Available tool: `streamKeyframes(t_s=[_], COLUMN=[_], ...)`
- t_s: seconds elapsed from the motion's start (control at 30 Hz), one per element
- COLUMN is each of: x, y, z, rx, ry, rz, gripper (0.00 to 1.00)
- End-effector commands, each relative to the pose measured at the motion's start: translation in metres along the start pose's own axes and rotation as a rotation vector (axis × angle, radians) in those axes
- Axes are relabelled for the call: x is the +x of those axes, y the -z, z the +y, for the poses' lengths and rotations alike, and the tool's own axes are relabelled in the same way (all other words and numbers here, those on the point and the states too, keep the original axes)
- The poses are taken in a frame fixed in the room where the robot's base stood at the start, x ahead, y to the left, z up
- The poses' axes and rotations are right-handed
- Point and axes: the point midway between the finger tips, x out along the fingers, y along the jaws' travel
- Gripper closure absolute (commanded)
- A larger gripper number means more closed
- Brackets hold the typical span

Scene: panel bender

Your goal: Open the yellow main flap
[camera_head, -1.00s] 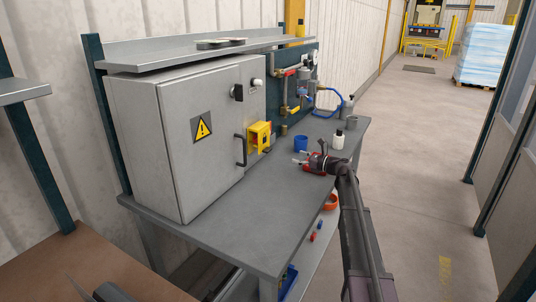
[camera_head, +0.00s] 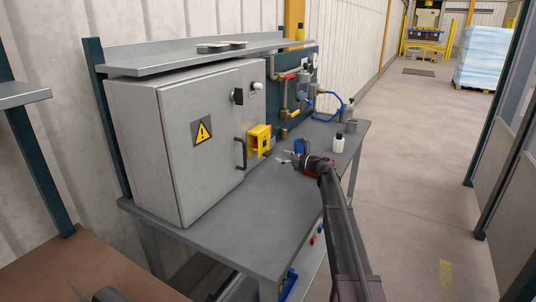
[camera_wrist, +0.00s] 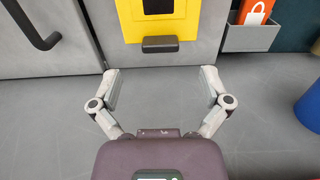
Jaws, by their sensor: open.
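The yellow main flap (camera_head: 259,139) is on the right part of the grey cabinet's front, to the right of the black door handle. In the wrist view the yellow part (camera_wrist: 158,22) shows at the top, with a dark opening and a dark block (camera_wrist: 160,44) at its lower edge. My gripper (camera_head: 287,158) is to the right of the yellow part and apart from it, above the bench. In the wrist view my gripper (camera_wrist: 162,92) is open and empty, its two fingers spread below the yellow part. The upper end of the yellow part is cut off there.
The grey cabinet (camera_head: 200,175) stands on a metal bench (camera_head: 225,235). Its black handle (camera_head: 241,153) is left of the flap. A blue cup (camera_head: 300,146) and white bottle (camera_head: 338,143) stand beyond my gripper. A small grey box (camera_wrist: 250,38) holds an orange padlock tag (camera_wrist: 256,10).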

Motion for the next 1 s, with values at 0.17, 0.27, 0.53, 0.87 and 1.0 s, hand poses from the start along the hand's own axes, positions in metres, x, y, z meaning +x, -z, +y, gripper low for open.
streamKeyframes(t_s=[0.17,0.27,0.53,0.87,1.0], x=[0.029,0.042,0.063,0.066,0.066], y=[0.0,0.0,0.0,0.0,0.0], z=[-0.001,-0.001,-0.001,0.0,0.0], rx=[0.0,0.0,0.0,0.0,0.0], ry=[-0.002,0.0,0.0,0.001,0.001], rz=[0.0,0.0,0.0,0.0,0.0], gripper=[0.03,0.03,0.03,0.03,0.27])
